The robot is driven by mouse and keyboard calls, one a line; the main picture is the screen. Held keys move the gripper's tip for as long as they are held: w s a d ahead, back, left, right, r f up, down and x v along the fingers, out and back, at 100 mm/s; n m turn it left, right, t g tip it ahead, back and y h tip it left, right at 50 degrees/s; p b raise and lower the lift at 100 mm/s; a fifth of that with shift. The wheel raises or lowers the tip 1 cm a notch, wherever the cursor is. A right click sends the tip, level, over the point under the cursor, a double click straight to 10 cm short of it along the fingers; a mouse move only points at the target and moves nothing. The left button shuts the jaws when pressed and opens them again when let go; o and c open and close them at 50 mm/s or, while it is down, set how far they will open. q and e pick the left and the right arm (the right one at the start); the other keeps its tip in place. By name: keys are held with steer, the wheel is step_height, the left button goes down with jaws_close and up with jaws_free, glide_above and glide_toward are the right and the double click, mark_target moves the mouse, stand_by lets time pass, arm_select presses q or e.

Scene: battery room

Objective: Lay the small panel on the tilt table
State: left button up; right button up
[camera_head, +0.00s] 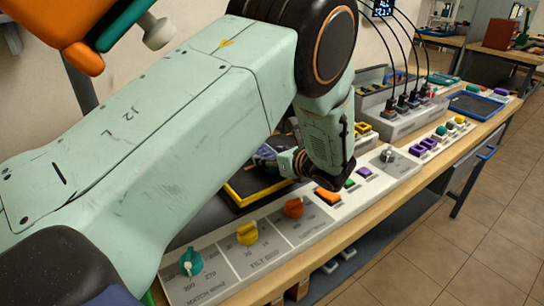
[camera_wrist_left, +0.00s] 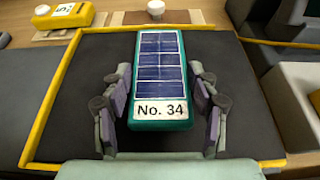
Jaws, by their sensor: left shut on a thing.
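The small panel (camera_wrist_left: 161,68) has blue cells, a green frame and a white label reading "No. 34". In the left wrist view it lies lengthwise between the fingers of my left gripper (camera_wrist_left: 162,100), which is shut on it. Behind it is the dark, yellow-edged tilt table (camera_wrist_left: 65,105), which also shows in the head view (camera_head: 245,192), partly behind my left arm. The panel is over the table's surface; whether it touches cannot be told. In the head view my left gripper (camera_head: 285,162) is near the table, largely hidden by the wrist. My right gripper is not in view.
A grey unit with black cables (camera_head: 405,118) stands farther along. A blue tray (camera_head: 475,105) lies beyond. A yellow device (camera_wrist_left: 65,15) lies past the table's far edge.

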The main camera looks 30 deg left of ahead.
arm_select(q)
steer(key=o, duration=0.9)
steer(key=shift+s+a, duration=0.1)
steer(key=shift+a, duration=0.05)
steer(key=shift+c, duration=0.2)
steer(key=o, duration=0.3)
steer(key=shift+s+r, duration=0.1)
steer(key=shift+s, duration=0.1)
steer(key=shift+o, duration=0.5)
steer(key=shift+w, duration=0.25)
steer(key=shift+s, duration=0.15)
